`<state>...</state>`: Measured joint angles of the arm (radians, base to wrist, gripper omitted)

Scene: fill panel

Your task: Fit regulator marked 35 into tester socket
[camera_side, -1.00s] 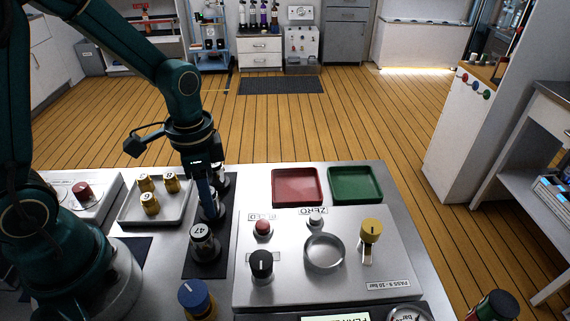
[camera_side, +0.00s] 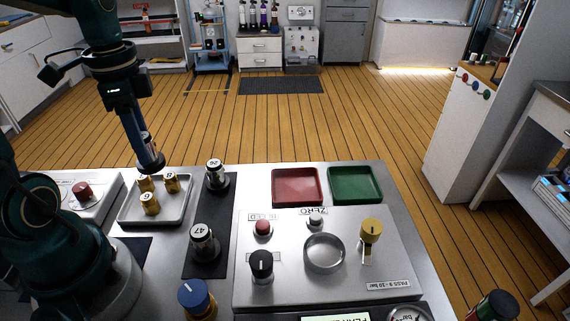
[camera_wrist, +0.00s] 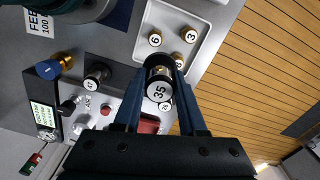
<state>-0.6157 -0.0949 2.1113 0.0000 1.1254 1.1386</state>
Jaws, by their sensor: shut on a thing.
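My gripper (camera_side: 148,158) is raised above the grey tray at the left in the side view. It is shut on the regulator marked 35 (camera_wrist: 159,88), a silver and black cylinder whose number faces the camera in the wrist view. The fingers partly hide this regulator in the side view. The tester (camera_side: 290,292) is the grey panel at the front middle. Its round metal socket ring (camera_side: 323,265) appears empty, well to the right of my gripper.
Regulators marked 26 (camera_side: 215,176) and 47 (camera_side: 204,242) stand on a dark mat (camera_side: 211,209). Brass pieces (camera_side: 150,204) stand in the grey tray (camera_side: 163,221). Red (camera_side: 297,187) and green (camera_side: 355,184) trays lie behind the tester. Knobs, including a yellow one (camera_side: 371,229), rise from its panel.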

